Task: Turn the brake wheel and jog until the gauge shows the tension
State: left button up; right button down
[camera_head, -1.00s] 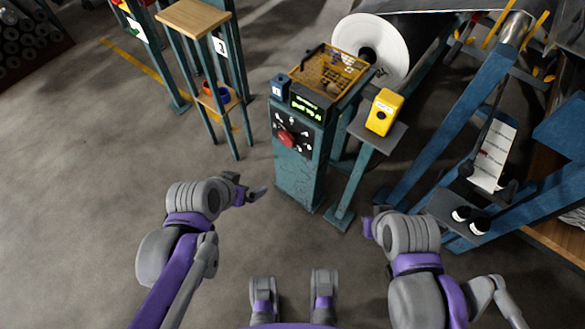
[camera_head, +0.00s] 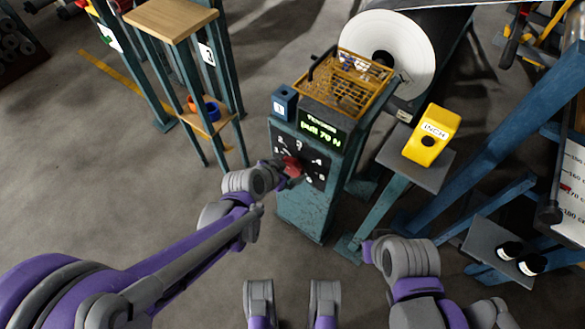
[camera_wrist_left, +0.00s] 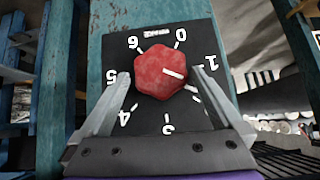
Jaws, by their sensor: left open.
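The brake wheel is a red knob (camera_head: 292,167) on a black dial plate on the front of a teal pedestal. In the left wrist view the knob (camera_wrist_left: 161,72) has a white pointer aimed right and slightly down, below the 1. My left gripper (camera_wrist_left: 160,76) is open, one finger on each side of the knob; contact is unclear. The gauge (camera_head: 322,132) is a green-lit display above the dial, seeming to read 70 N. The jog box (camera_head: 431,136) is yellow, marked INCH, with a black button, on a grey stand. My right gripper (camera_head: 372,250) is low, away from both; its jaws are unclear.
A yellow wire basket (camera_head: 345,80) sits on top of the pedestal, with a large white roll (camera_head: 393,48) behind it. A wooden-topped stand (camera_head: 170,20) is at left. Blue frame beams (camera_head: 480,130) and a white scale chart (camera_head: 573,185) are at right.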

aim_at(290, 168)
pick_arm(q)
jog(key=shift+b+x, duration=0.3)
jog(key=shift+x, duration=1.3)
jog(key=shift+c, duration=0.2)
jog(key=c, duration=1)
jog(key=shift+a, duration=0.15)
jog(key=shift+c, duration=0.2)
jog(key=shift+n+g+h, duration=0.5)
jog(key=shift+g+h, duration=0.1)
jog(key=shift+h, duration=0.3)
jog(key=o, duration=1.1)
jog(key=p+v, duration=0.3)
jog(key=v, duration=0.7)
jog(key=shift+s+r, duration=0.25)
jog(key=shift+r, duration=0.05)
